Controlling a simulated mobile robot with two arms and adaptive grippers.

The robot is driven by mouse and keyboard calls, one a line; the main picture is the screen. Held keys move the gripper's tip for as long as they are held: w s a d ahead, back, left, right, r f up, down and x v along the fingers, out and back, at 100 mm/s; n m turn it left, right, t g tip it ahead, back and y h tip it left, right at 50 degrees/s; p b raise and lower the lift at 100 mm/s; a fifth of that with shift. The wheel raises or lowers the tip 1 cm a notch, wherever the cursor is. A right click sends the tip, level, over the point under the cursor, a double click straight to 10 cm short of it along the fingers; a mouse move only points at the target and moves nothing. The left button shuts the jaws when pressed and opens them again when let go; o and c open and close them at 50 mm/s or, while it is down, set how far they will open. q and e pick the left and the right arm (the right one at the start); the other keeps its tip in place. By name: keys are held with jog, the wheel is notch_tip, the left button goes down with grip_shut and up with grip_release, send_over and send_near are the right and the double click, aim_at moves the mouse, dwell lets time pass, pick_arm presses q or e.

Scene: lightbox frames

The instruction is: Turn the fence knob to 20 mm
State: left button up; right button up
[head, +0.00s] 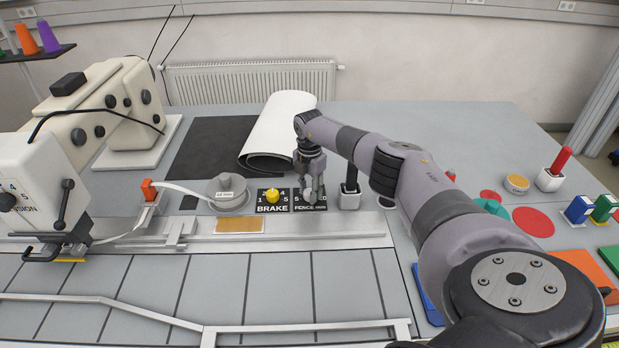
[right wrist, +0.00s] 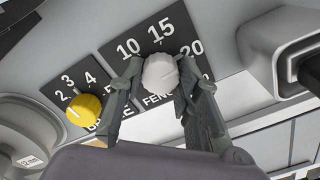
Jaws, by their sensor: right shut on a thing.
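The fence knob (right wrist: 160,71) is a pale grey-white round knob on a black dial plate (right wrist: 181,27) marked 10, 15 and 20, with "FENCE" partly hidden below it. In the right wrist view my right gripper (right wrist: 157,76) has one finger on each side of the knob and is shut on it. I cannot tell clearly which number the knob's mark faces. In the head view the right gripper (head: 311,190) comes down over the fence plate and covers most of it. My left gripper is not in view.
A yellow brake knob (head: 272,196) on its own plate sits just left of the fence plate. A white roll (head: 279,130) lies behind.

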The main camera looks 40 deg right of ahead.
jog(key=shift+w+d+r+m, duration=0.1)
jog(key=shift+m, duration=0.3)
jog(key=o, duration=1.1)
jog(key=shift+o, duration=0.2)
notch_tip(320, 180, up, 12)
dwell(0.5)
